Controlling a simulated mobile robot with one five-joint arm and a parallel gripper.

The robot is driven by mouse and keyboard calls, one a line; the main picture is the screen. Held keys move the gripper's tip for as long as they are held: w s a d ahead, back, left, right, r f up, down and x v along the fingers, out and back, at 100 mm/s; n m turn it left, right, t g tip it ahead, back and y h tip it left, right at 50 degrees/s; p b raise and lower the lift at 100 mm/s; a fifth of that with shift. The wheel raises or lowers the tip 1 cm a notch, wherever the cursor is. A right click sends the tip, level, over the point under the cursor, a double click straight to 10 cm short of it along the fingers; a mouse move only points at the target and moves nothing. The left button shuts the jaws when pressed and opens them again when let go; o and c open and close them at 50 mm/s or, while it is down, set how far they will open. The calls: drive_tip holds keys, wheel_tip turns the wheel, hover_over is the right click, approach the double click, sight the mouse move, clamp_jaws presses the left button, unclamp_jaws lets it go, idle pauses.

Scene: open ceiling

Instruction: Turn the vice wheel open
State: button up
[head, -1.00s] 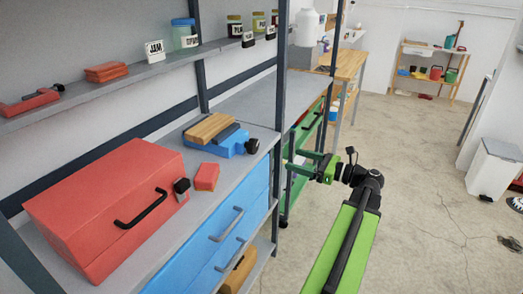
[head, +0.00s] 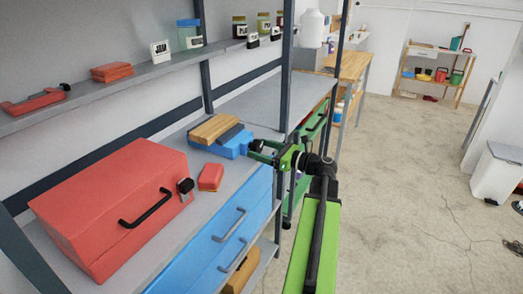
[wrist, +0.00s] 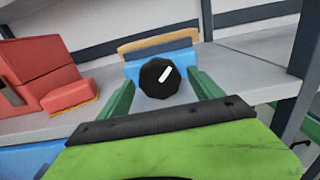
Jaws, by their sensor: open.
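The blue vice (head: 233,145) sits on the grey workbench, with a wooden block (head: 214,129) across its top. Its black wheel (head: 257,146) faces the gripper and carries a slanted white mark in the wrist view (wrist: 159,79). My gripper (head: 260,151) is at the wheel. In the wrist view its two green fingers (wrist: 163,92) are apart, one on each side of the wheel. Whether they touch the wheel cannot be told. The wooden block also shows behind the wheel in the wrist view (wrist: 158,41).
A red toolbox (head: 110,205) with a black handle and a small red block (head: 211,177) stand left of the vice. A dark shelf post (head: 286,75) rises behind the gripper. Blue drawers (head: 225,232) lie below the bench. Open floor (head: 400,200) is at the right.

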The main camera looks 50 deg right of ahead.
drive_tip(key=shift+c, duration=0.3)
drive_tip(key=c, duration=1.3)
drive_tip(key=n, duration=0.3)
drive_tip(key=o, duration=1.4)
drive_tip(key=shift+c, duration=0.2)
drive_tip(key=v, duration=1.7)
drive_tip(key=shift+s, duration=0.25)
